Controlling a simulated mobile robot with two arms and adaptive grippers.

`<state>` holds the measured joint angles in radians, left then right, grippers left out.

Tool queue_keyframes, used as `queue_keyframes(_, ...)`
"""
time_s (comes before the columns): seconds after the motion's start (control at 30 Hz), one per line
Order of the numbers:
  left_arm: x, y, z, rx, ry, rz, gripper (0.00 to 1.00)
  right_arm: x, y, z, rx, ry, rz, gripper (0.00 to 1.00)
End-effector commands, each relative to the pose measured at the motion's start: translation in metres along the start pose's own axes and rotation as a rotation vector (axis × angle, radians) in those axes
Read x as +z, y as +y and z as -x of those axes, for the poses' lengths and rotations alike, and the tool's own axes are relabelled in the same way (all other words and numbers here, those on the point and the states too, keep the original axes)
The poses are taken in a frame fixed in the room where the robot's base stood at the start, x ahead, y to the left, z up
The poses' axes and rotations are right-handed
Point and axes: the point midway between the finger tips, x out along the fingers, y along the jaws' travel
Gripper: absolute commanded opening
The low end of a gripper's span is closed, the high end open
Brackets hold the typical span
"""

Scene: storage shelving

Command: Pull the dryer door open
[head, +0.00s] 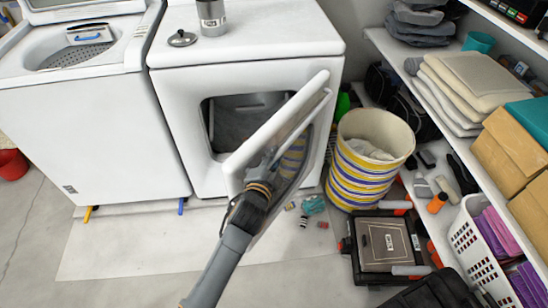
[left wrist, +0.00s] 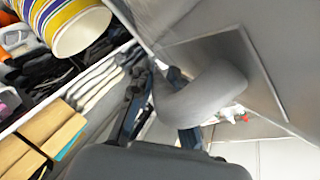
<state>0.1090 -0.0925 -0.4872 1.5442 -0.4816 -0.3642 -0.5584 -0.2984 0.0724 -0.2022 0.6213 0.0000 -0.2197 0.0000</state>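The white dryer (head: 255,62) stands in the middle of the head view. Its door (head: 270,128) is swung outward on the right, and part of the dark drum opening (head: 228,122) shows. In the left wrist view, a grey loop-shaped handle (left wrist: 205,92) stands out from the door panel (left wrist: 258,70). The left gripper's fingers (left wrist: 160,112) are at this loop, one beside it and one partly behind it. Firm contact cannot be told. My right gripper is not in view.
A striped basket (head: 362,160) stands right of the door, with a black case (head: 388,243) in front. Small items (head: 311,205) lie on the floor below the door. Shelves with boxes (head: 510,150) line the right side. Floor at the lower left is clear.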

Motion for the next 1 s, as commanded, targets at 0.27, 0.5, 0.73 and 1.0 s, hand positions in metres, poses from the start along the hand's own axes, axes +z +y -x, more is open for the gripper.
queue_keyframes(0.27, 0.001, -0.001, 0.000, -0.001, -0.002, 0.000, 0.27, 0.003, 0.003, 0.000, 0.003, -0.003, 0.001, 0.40)
queue_keyframes(0.5, 0.001, 0.000, 0.010, 0.000, -0.002, 0.000, 0.27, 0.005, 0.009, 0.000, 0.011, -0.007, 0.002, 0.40)
queue_keyframes(0.73, 0.002, 0.001, 0.052, 0.001, -0.002, -0.001, 0.27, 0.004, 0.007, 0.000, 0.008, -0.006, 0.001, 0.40)
queue_keyframes(1.0, 0.002, 0.000, 0.102, 0.000, -0.003, -0.001, 0.27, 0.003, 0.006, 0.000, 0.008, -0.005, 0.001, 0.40)
